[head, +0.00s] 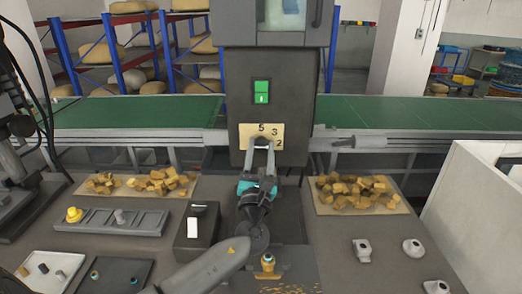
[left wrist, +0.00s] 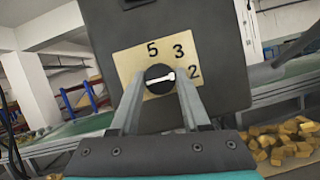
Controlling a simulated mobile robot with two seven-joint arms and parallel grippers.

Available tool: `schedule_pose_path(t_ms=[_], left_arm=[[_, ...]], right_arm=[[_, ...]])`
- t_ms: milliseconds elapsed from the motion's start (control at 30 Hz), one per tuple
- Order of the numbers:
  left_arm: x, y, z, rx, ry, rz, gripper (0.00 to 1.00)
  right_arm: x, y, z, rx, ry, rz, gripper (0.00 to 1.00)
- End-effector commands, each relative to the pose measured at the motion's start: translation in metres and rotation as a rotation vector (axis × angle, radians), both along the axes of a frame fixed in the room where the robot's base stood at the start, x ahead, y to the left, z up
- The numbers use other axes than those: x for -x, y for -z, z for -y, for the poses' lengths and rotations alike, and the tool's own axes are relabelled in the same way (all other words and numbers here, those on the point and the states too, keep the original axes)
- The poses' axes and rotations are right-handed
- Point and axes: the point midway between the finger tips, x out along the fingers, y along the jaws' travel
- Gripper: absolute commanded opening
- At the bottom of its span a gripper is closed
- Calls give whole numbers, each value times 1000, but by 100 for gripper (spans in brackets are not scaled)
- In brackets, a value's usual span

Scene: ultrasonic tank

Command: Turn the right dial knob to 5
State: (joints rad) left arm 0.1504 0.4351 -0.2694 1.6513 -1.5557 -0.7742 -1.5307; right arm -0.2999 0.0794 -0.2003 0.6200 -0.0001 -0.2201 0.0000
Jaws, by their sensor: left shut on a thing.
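The dial knob (left wrist: 159,79) is round and black with a white pointer line, on a cream plate (left wrist: 130,60) marked 5, 3 and 2 on the front of a dark grey cabinet. In the left wrist view the pointer line lies nearly level, tilted slightly up to the right; I cannot tell for certain which end is the pointing end. My left gripper (left wrist: 160,86) has one finger on each side of the knob and is shut on it. In the head view the gripper (head: 262,146) covers the knob and the lower plate (head: 247,131). My right gripper is not in view.
A green switch (head: 261,92) sits above the plate. A green conveyor (head: 400,112) runs behind the cabinet. Boards with yellowish chunks lie left (head: 92,188) and right (head: 322,207) on the grey table. A black box with a white rocker (head: 194,226) stands left of my arm.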

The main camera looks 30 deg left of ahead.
Motion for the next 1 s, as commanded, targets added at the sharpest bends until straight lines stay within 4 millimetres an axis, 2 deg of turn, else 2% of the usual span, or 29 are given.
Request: schedule_pose_path(t_ms=[267,467,1000], left_arm=[[0,1,0,18,-1,11,0],[0,2,0,90,-2,57,0],[-2,2,3,496,-1,307,0]], right_arm=[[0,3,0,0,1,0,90],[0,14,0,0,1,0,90],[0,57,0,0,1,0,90]])
